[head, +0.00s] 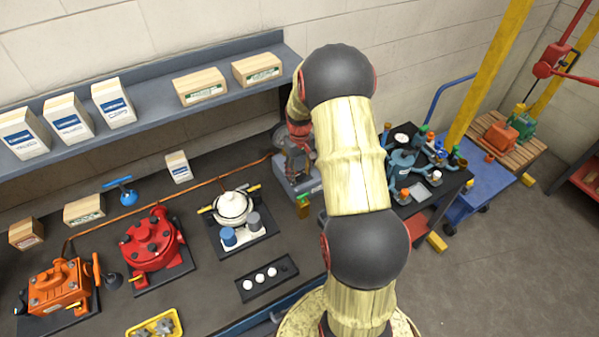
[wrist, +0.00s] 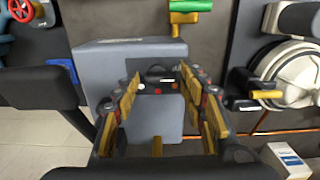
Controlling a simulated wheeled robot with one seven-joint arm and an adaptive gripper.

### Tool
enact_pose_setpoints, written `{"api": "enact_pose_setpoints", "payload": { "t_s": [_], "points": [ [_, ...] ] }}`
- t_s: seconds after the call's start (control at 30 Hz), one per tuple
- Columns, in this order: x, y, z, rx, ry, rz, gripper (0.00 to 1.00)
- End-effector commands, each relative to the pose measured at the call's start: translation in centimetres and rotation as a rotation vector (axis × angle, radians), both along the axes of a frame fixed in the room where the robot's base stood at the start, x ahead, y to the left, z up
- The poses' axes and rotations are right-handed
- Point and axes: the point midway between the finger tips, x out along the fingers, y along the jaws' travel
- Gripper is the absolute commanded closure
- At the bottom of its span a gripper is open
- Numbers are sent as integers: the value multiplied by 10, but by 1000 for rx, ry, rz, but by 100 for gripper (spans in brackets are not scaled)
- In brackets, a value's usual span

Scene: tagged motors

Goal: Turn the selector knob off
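A grey control box (wrist: 92,62) stands on the workbench below my gripper in the wrist view. A dark knob-like part (wrist: 158,74), likely the selector knob, shows on its face between my fingertips, with small red and white marks beside it. Its exact setting is too small to tell. My gripper (wrist: 160,82) is open, with yellow-padded fingers on either side of the knob; I cannot tell whether they touch it. In the head view, my gripper (head: 297,150) is over the grey box (head: 303,184), and my arm hides part of the box and the knob.
A white motor (head: 232,208) stands left of the box, with a red motor (head: 150,240) and an orange motor (head: 60,287) farther left. A shelf (head: 150,98) with cartons runs behind. A black strip with white discs (head: 260,278) lies in front. A blue-grey pump (head: 405,172) is at right.

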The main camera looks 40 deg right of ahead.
Motion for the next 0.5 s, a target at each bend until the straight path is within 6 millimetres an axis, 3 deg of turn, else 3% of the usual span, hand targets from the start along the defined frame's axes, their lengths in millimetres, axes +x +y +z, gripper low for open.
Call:
{"api": "enact_pose_setpoints", "payload": {
  "t_s": [0.37,0.5],
  "points": [
    [0,0,1,0,1,-1,52],
    [0,0,11,0,0,-1,52]
  ]
}}
